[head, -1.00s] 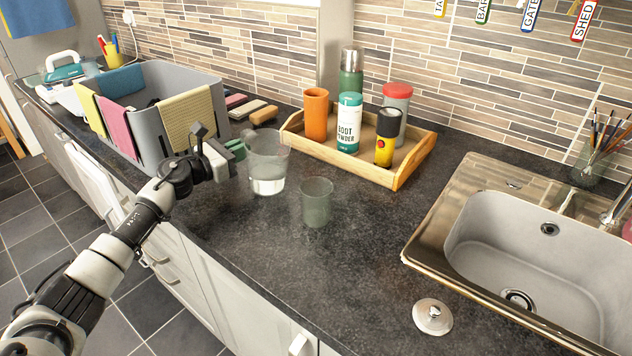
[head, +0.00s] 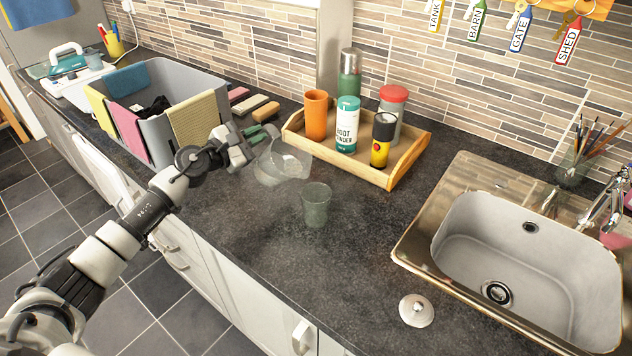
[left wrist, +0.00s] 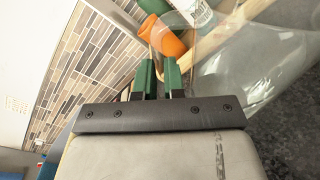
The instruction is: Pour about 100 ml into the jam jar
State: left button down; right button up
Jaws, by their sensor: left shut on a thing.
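The clear jug (head: 284,163) is tilted to the right, its mouth side towards the jam jar, with some clear liquid inside. My left gripper (head: 254,139) is shut on the jug at its left side. The jug also shows in the left wrist view (left wrist: 245,78), right of the green fingers (left wrist: 160,78). The jam jar (head: 316,206), a greenish see-through glass, stands upright on the counter just right of and nearer than the jug. No stream between them can be made out, and the level in the jar is unclear. My right gripper is out of view.
A wooden tray (head: 400,172) with bottles and tubs stands behind the jar. A grey tub (head: 152,137) with cloths is at the left. The sink (head: 560,265) is at the right. A round metal lid-like piece (head: 416,310) lies in front. The counter around the jar is clear.

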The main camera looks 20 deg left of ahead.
pick_arm(q)
jog(key=shift+s+d+r+m+p, duration=0.1)
jog(key=shift+d+r+m+p, duration=0.25)
jog(key=shift+r+p, duration=0.3)
jog(key=shift+s+d+r+m+p, duration=0.15)
jog(key=shift+r+m+p, duration=0.35)
jog(key=shift+p, duration=0.2)
jog(key=shift+s+d+r+m+p, duration=0.1)
jog(key=shift+d+r+m+p, duration=0.2)
jog(key=shift+r+p, duration=0.35)
jog(key=shift+d, duration=0.1)
jog(key=shift+s+d+r+m+p, duration=0.1)
jog(key=shift+d+r+m+p, duration=0.05)
jog(key=shift+m+p, duration=0.25)
jog(key=shift+s+d+r+m+p, duration=0.15)
jog(key=shift+d+r+m+p, duration=0.3)
jog(key=shift+p, duration=0.4)
dwell(0.4)
